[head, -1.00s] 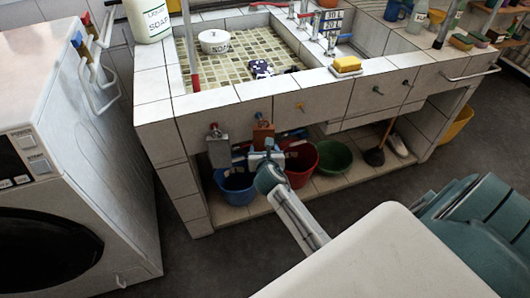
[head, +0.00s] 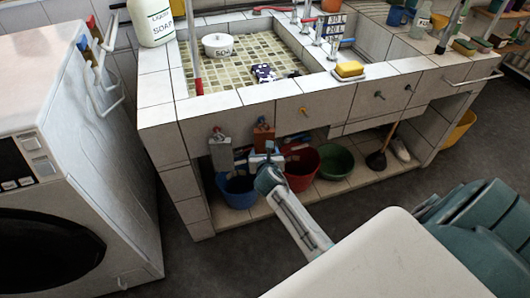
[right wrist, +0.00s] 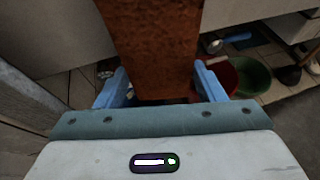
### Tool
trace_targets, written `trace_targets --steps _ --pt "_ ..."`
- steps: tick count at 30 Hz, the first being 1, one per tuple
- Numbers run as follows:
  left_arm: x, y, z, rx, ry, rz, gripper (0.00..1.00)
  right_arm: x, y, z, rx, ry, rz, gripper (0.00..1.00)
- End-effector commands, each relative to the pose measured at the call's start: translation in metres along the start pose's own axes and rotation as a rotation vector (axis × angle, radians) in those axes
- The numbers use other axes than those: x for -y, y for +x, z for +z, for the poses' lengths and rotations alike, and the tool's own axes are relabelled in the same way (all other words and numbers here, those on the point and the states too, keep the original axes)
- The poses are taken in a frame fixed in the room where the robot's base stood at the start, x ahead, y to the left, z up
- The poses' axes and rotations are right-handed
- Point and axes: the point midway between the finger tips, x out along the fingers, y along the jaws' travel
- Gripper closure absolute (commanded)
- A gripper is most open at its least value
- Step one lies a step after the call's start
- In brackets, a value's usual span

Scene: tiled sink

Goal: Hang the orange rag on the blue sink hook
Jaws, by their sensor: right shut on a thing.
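The orange rag (head: 263,134) is upright against the sink's tiled front, just below the blue sink hook (head: 262,120). Its top is at the hook; I cannot tell whether it is looped over it. My right gripper (head: 266,155) is shut on the rag's lower part. In the right wrist view the rag (right wrist: 152,45) runs up between the two blue fingers (right wrist: 158,88), and its top end and the hook are out of frame. My left gripper is not in view.
A grey rag (head: 221,153) hangs at a red hook left of the orange one. A blue bucket (head: 237,192), a red bucket (head: 301,170) and a green basin (head: 336,161) stand under the sink. A white washing machine (head: 60,170) stands at left.

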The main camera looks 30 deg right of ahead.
Motion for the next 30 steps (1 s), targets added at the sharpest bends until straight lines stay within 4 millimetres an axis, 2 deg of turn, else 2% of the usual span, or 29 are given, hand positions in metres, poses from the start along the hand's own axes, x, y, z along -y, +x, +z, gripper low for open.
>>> trace_targets --steps 14,15,18,26,30 --pt "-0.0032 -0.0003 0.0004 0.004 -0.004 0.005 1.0 0.0 0.0 -0.0008 -0.001 0.0 0.0 0.6" --pt "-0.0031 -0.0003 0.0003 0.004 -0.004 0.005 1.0 0.0 0.0 -0.0008 -0.001 0.0 0.0 0.31" --pt "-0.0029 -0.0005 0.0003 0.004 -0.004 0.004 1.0 0.0 0.0 -0.0008 -0.001 0.0 0.0 0.12" --pt "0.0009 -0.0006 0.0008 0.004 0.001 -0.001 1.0 0.0 -0.0003 -0.0007 -0.001 0.0 0.0 0.12" --pt "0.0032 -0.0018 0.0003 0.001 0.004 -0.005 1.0 -0.0004 -0.0089 -0.0007 -0.001 0.001 0.001 0.12"
